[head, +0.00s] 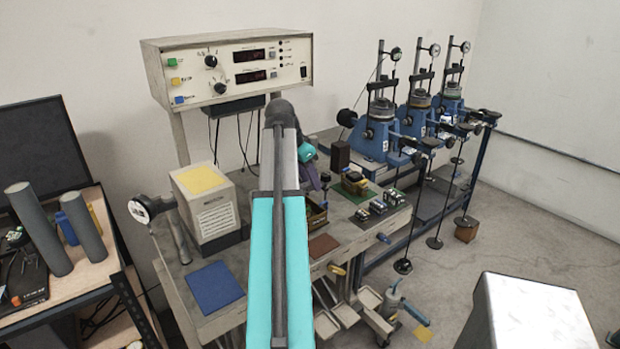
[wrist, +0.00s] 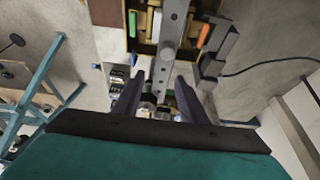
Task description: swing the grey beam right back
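A grey beam (wrist: 172,38) with a row of small holes shows in the wrist view, running from the top edge down towards my gripper. My gripper (wrist: 158,92) has its two dark fingers apart, one on each side of the beam's near end. I see no finger clearly pressed on the beam, and the depth between them is hard to judge. In the head view my gripper (head: 314,178) is mostly hidden behind my own teal arm, above the workbench. I cannot make out the beam there.
A wooden box (wrist: 138,44) with coloured handles lies beneath the beam. The grey bench (head: 215,321) carries a blue mat (head: 214,287) and a white-grey box (head: 222,221). A control unit (head: 230,75) stands behind. Blue presses (head: 378,138) on a frame stand at right.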

